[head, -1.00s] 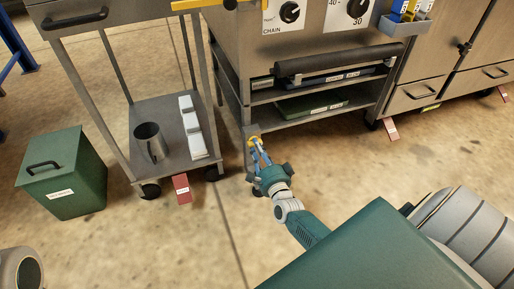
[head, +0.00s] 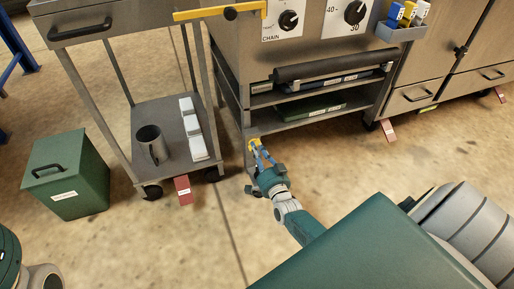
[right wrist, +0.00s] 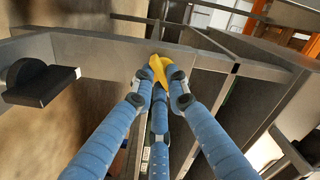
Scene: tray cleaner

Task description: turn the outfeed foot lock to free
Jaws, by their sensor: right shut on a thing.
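A small yellow handle (head: 254,144) sits low on the front left leg of the steel machine, which I take for the outfeed foot lock. My right gripper (head: 261,157) is at it, with its blue fingers reaching up from below. In the right wrist view the yellow handle (right wrist: 158,68) lies between the fingertips (right wrist: 157,82) and looks twisted at a slant. The right gripper is shut on it. The fingertips hide part of the handle, and I cannot read any free or locked mark. My left gripper is not in view.
A steel cart (head: 183,156) with a mug (head: 151,146) and white blocks stands left of the machine. A labelled red wedge (head: 183,190) lies at its foot. A green bin (head: 66,175) stands farther left. The floor (head: 180,245) in front is clear.

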